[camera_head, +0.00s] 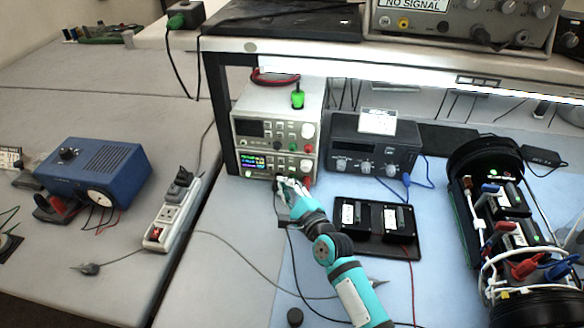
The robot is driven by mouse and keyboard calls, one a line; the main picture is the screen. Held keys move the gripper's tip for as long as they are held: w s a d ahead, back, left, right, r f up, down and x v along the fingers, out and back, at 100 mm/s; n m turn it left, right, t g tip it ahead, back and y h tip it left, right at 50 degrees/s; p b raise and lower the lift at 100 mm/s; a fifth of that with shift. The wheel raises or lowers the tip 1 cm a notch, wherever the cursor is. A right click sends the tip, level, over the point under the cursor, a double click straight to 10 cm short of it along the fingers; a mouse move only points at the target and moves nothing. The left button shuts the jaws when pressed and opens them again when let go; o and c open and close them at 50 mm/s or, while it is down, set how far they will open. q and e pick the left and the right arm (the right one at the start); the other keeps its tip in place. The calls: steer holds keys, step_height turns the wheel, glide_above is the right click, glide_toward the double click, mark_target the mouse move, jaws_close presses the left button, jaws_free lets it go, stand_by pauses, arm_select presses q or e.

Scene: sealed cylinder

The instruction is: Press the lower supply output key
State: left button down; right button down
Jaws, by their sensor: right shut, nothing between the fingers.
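Two power supplies are stacked under the shelf at the centre. The upper supply (262,127) has a dark display. The lower supply (250,161) has a lit, coloured display. My right gripper (283,182) is shut and empty, at the lower front of the lower supply. The gripper covers part of that panel, so the output key is hidden or too small to make out. I cannot tell whether the fingertips touch the panel. My left gripper is not in view.
A grey instrument (345,158) stands right of the supplies, with a black tray (400,247) before it. A black cylinder assembly (460,205) is at the right. A power strip (172,212) and blue box (75,165) are left. Cables cross the mat.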

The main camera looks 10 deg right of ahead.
steer(key=shift+s+a+r+p, duration=0.1)
steer(key=shift+s+a+p, duration=0.2)
steer(key=shift+s, duration=0.4)
steer(key=shift+s+a+p, duration=0.15)
steer(key=shift+s+a, duration=0.1)
steer(key=shift+s, duration=0.4)
